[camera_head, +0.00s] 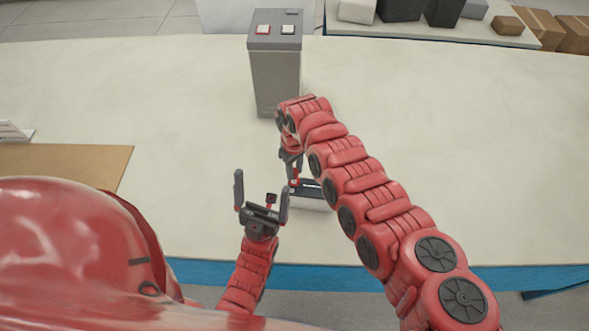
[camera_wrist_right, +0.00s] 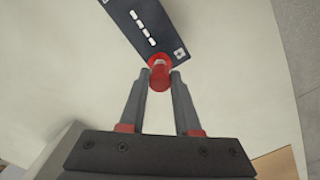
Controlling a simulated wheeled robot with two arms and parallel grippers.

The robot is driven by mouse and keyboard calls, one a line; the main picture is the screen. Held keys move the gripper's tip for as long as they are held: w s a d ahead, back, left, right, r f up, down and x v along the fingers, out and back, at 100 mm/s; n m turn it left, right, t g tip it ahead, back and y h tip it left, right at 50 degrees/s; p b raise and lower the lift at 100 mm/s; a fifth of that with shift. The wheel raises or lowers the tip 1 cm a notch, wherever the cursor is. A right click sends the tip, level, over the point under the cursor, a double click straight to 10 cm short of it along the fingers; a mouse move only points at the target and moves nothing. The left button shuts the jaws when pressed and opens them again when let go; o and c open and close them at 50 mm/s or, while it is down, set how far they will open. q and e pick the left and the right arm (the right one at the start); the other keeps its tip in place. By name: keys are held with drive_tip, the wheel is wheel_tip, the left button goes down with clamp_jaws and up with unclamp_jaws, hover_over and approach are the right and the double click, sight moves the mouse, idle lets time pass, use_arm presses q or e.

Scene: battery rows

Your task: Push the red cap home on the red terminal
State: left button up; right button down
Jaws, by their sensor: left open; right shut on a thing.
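The battery (camera_head: 314,200) lies on the table below my right gripper, with a dark top and a pale side. In the right wrist view its dark top (camera_wrist_right: 143,30) shows white marks and a plus sign. My right gripper (camera_wrist_right: 160,74) is shut on the red cap (camera_wrist_right: 160,80), at the battery's plus end. A wider red ring shows at the cap's far end, against the battery; the red terminal cannot be told apart from it. How far the cap is seated cannot be told. My left gripper (camera_head: 262,184) is open and empty, left of the battery.
A tall grey box (camera_head: 275,75) with a red and a white square on top stands behind my right gripper. A brown board (camera_head: 65,165) lies at the left. The pale table (camera_head: 460,150) is clear on the right.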

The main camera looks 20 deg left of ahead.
drive_tip(key=shift+f+b, duration=0.35)
drive_tip(key=shift+f+b, duration=0.3)
drive_tip(key=shift+f+b, duration=0.85)
drive_tip(key=shift+b, duration=0.05)
idle(1.3)
drive_tip(key=shift+c, duration=0.3)
unclamp_jaws()
idle(0.4)
drive_tip(key=shift+r, duration=0.1)
drive_tip(key=shift+r+p, duration=2.5)
drive_tip(key=shift+r, duration=0.95)
